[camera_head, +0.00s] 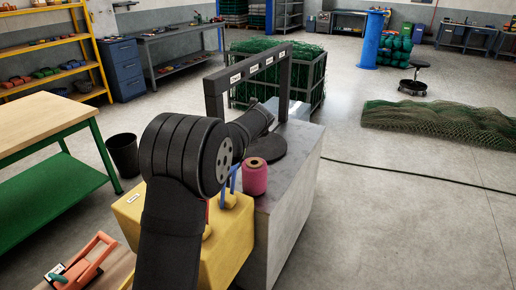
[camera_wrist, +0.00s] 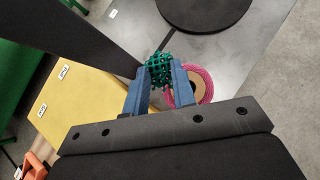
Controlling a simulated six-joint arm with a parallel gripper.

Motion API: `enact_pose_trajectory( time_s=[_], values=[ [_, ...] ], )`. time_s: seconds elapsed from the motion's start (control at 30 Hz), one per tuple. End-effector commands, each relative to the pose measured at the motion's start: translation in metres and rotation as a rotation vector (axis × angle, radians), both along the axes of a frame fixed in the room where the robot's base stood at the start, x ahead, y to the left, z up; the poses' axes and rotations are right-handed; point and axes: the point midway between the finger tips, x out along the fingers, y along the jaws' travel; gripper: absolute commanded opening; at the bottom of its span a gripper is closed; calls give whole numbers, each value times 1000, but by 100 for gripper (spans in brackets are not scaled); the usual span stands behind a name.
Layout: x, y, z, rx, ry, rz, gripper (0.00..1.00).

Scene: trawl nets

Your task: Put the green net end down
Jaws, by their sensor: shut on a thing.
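In the wrist view my gripper (camera_wrist: 157,78) has its two blue fingers shut on the green net end (camera_wrist: 159,68), a small bunched piece of dark green mesh at the fingertips. It overlaps the grey bench top (camera_wrist: 128,17) in that view, and I cannot tell whether it touches the surface. A pink spool (camera_wrist: 208,82) with a brown core is just right of the fingers and partly hidden by one. In the head view the held net end cannot be made out behind my arm.
A black disc (camera_head: 267,147) lies on the grey block (camera_head: 290,185), near a dark labelled frame (camera_head: 214,105). The pink spool (camera_head: 255,178) stands near a yellow box (camera_head: 230,245). Large green nets fill a cage (camera_head: 321,80) and lie on the floor (camera_head: 440,120).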

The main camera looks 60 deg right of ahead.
Motion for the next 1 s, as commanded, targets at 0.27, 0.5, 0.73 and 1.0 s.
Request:
enact_pose_trajectory(
  time_s=[0.27,0.5,0.73,1.0],
  values=[
    [-113,-84,-64,3,1,-243,0],
    [-182,-118,-101,2,0,-378,0],
    [-191,-129,-117,2,1,-412,0],
    [-135,-148,-153,1,0,-411,0]
  ],
)
